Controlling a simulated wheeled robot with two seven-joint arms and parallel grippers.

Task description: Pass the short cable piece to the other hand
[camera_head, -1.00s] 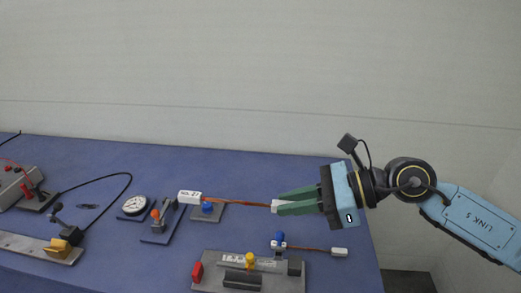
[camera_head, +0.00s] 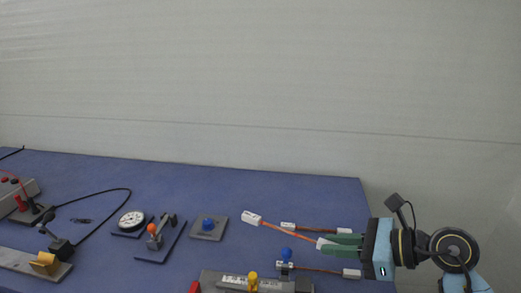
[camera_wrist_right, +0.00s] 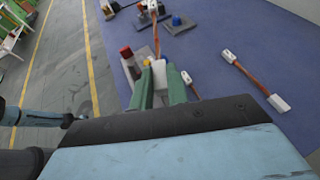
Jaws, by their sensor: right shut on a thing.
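The short cable piece (camera_head: 285,230) is orange with a white block at each end. My right gripper (camera_head: 325,243) has its green fingers shut on the white block at its right end. The piece tilts, with its free white block up and left, in front of the table's right part. In the right wrist view the held white block (camera_wrist_right: 158,73) sits between the green fingers, and the orange cable (camera_wrist_right: 156,48) runs away from them. My left gripper is not visible in the head view.
Two similar cable pieces lie at the table's right: one behind the held piece (camera_head: 315,229), one in front (camera_head: 318,269) by a blue-knobbed clamp (camera_head: 286,256). A grey fixture (camera_head: 220,281) is at the front. A blue-knobbed plate (camera_head: 209,227), lever clamp (camera_head: 160,238) and dial (camera_head: 131,220) stand further left.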

